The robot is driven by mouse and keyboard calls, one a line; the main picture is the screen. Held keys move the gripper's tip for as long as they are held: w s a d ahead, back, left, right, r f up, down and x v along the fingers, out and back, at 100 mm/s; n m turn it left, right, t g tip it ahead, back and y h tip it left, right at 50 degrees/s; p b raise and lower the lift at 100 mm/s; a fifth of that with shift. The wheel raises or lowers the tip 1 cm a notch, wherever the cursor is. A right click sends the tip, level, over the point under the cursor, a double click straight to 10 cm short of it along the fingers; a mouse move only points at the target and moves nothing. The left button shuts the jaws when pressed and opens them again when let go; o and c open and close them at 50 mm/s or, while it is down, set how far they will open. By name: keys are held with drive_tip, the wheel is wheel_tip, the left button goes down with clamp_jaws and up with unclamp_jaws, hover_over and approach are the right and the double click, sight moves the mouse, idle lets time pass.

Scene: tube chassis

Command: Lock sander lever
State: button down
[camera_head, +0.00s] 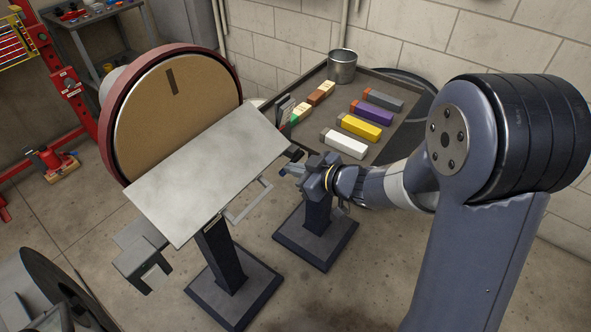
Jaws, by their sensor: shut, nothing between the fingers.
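The disc sander (180,110) has a round tan disc with a dark slot and a red rim. Its flat grey work table (205,180) is tilted in front of the disc. A light grey bar-shaped handle (253,203) shows below the table's lower right edge. A small dark part (296,153) sits at the table's right corner. I cannot tell which of these is the lock lever. My gripper (284,171) is shut and empty, close to the table's right corner, pointing left. My gripper and wrist hide part of the area behind them.
A dark tray table (392,135) behind my gripper holds several coloured blocks and a metal cup (342,66). A pedestal with a square base (232,285) stands below the sander table. A red stand (70,85) is at the far left. Bare floor shows at lower centre.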

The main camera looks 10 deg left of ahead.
drive_tip(key=w+f+n+t+b, duration=0.1)
drive_tip(key=f+n+t+b, duration=0.2)
drive_tip(key=b, duration=1.2)
drive_tip(key=w+d+f+n+t+b, duration=0.1)
drive_tip(key=f+n+b, duration=0.4)
drive_tip(key=b, duration=1)
drive_tip(key=shift+w+d+n+t, duration=0.15)
drive_tip(key=shift+w+n+t, duration=0.4)
drive_tip(key=shift+n+t, duration=0.6)
drive_tip(key=shift+w, duration=0.15)
drive_tip(key=shift+f, duration=0.1)
